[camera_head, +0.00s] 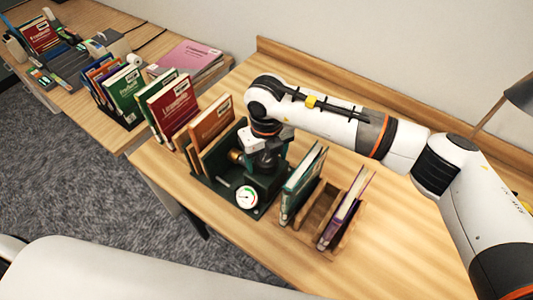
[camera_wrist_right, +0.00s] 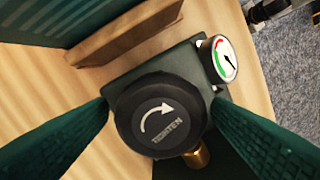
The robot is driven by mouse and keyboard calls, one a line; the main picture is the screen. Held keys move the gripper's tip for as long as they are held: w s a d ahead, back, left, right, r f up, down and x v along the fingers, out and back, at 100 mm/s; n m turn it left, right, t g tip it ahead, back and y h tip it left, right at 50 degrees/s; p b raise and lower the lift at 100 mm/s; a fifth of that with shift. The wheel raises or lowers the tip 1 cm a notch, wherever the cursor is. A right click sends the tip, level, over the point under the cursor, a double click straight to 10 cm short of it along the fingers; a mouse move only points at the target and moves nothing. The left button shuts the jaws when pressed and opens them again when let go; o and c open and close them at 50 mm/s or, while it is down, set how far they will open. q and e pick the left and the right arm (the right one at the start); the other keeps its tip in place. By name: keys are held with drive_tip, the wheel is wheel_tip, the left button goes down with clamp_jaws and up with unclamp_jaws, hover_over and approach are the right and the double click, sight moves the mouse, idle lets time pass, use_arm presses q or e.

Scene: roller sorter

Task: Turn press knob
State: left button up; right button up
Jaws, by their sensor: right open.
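The press knob (camera_wrist_right: 160,115) is a round black disc with a white curved arrow and the word TIGHTEN, seen from above in the right wrist view. It sits on the dark green press (camera_head: 265,183), which stands on the desk in the head view. My right gripper (camera_head: 263,158) is over the press and hides the knob there. In the wrist view its green fingers are open on either side of the knob, close to its rim; I cannot tell whether they touch it. A white dial gauge (camera_wrist_right: 226,59) sits beside the knob. My left gripper is out of view.
An orange-brown book (camera_head: 211,121) stands at the press's left. A wooden rack (camera_head: 311,205) with green and purple books stands close on its right. A brass fitting (camera_wrist_right: 197,158) lies near the knob. The desk's front right (camera_head: 385,260) is clear.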

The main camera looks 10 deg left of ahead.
drive_tip(key=c, duration=1)
drive_tip(key=shift+o, duration=0.2)
drive_tip(key=shift+f+n+b, duration=0.15)
drive_tip(key=shift+n+b, duration=0.25)
drive_tip(key=shift+b, duration=0.4)
drive_tip(key=n+b, duration=0.8)
drive_tip(key=b, duration=0.4)
drive_tip(key=shift+r+n+b, duration=0.2)
drive_tip(key=shift+n+b, duration=1.4)
drive_tip(key=shift+n, duration=0.2)
drive_tip(key=o, duration=1)
drive_tip(key=shift+c, duration=0.2)
drive_tip(key=shift+r, duration=0.1)
